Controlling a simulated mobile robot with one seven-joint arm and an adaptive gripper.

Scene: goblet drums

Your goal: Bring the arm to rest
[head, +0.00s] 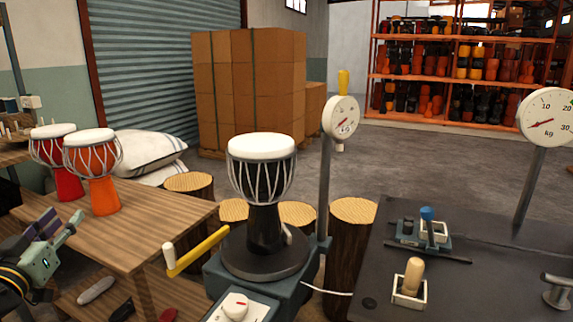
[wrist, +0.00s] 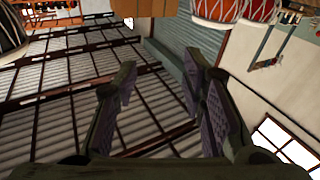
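A black goblet drum with a white head (head: 262,180) stands upright on a round turntable (head: 242,262), apart from my gripper. An orange drum (head: 103,190) and a red drum (head: 66,184) stand upright on the wooden table.
A yellow crank handle (head: 204,250) sticks out beside the turntable. A dark bench (head: 480,275) with dial gauges is at the right. Log stools (head: 352,240), cardboard boxes (head: 245,90) and an orange shelf rack (head: 460,75) stand behind. Grey floor (head: 420,170) is clear ahead of the rack.

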